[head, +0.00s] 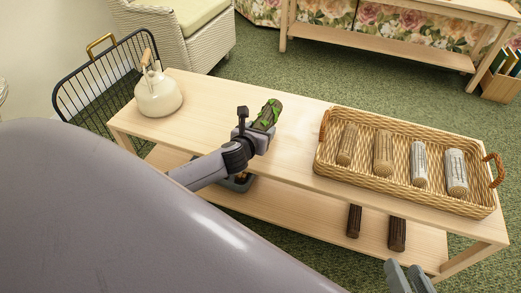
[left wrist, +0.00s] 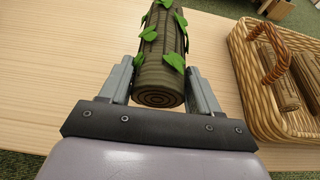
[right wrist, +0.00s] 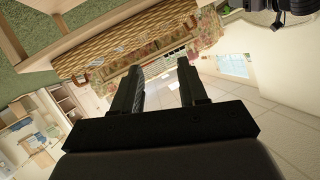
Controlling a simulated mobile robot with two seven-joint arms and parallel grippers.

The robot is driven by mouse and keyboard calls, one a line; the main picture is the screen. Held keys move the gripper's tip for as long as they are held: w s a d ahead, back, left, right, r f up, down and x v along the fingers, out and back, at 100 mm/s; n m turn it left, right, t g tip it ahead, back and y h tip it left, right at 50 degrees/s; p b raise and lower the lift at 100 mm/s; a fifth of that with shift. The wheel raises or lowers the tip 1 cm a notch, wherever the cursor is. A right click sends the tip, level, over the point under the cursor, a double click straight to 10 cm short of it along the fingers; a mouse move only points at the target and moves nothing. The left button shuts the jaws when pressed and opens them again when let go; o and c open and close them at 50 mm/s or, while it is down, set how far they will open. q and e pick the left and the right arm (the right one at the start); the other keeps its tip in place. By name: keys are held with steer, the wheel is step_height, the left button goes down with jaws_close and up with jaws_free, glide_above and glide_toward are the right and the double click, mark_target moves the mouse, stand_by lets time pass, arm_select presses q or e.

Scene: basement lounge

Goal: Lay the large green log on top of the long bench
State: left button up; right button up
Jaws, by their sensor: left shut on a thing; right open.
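The large green log (head: 267,115), brown with bright green leaves, is at the middle of the long bench (head: 300,125). It also shows in the left wrist view (left wrist: 162,50), between the fingers. My left gripper (head: 250,142) is shut on the log's near end. The log is over or on the bench top; I cannot tell whether it touches the wood. My right gripper (right wrist: 160,85) is open and empty, away from the bench top. Its fingers show at the bottom right of the head view (head: 408,280).
A wicker tray (head: 320,165) with several brown and grey logs stands right of the green log. A cream kettle (head: 158,97) stands at the bench's left end. Two dark logs (head: 397,234) are on the lower shelf (head: 290,210). Bench top between kettle and tray is otherwise clear.

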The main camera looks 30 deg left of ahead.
arm_select(q)
steer(key=shift+f+b, duration=0.35)
steer(key=shift+f, duration=0.55)
step_height(320, 180, down, 3)
steer(key=shift+f+b, duration=0.2)
steer(key=shift+b, duration=0.95)
steer(key=shift+f, duration=0.15)
arm_select(e)
steer(key=shift+d+f+t, duration=0.1)
steer(key=shift+f+t, duration=0.05)
steer(key=shift+t, duration=0.25)
arm_select(q)
steer(key=o, duration=1.2)
